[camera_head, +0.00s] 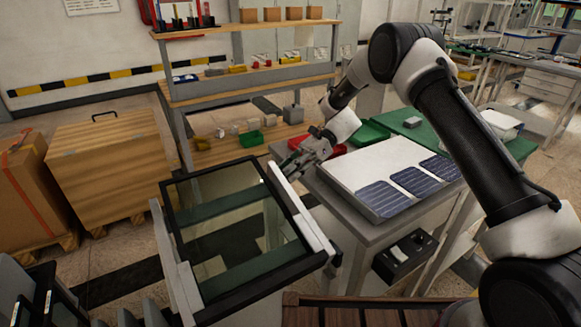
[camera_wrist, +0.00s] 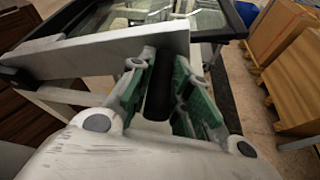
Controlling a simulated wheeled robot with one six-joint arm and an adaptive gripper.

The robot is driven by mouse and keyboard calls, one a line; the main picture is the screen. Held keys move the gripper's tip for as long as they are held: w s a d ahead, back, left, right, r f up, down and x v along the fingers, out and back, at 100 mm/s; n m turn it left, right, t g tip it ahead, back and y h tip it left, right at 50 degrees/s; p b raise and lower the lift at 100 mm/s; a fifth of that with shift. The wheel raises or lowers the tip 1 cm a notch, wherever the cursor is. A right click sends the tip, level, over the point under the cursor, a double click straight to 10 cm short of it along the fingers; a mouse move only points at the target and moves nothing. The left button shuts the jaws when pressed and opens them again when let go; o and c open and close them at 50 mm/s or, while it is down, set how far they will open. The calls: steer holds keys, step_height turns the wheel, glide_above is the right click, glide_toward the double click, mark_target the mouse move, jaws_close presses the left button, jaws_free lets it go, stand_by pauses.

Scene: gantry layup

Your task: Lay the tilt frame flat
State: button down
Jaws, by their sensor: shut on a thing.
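The tilt frame (camera_head: 297,236) is a black-rimmed frame around a clear glass pane, set between pale grey side rails at the lower left of the head view. Its far side looks close to rail level, but I cannot tell its exact angle. The frame's black rim also shows at the top of the wrist view (camera_wrist: 236,22). My gripper (camera_head: 291,168) is at the frame's far right corner. In the wrist view its green-padded fingers (camera_wrist: 160,88) are shut on a dark round handle (camera_wrist: 158,92) beside a pale grey bar (camera_wrist: 95,52). The fingers hide part of the handle.
A grey bench right of the frame holds a white panel (camera_head: 375,165) with dark solar cells (camera_head: 384,198). Red and green bins (camera_head: 369,134) stand behind it. A shelf rack (camera_head: 250,82) is at the back. Wooden crates (camera_head: 108,160) stand left.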

steer(key=shift+f, duration=0.2)
stand_by(0.3)
steer(key=c, duration=1.3)
jaws_free()
steer(key=v, duration=1.2)
steer(key=shift+r, duration=0.1)
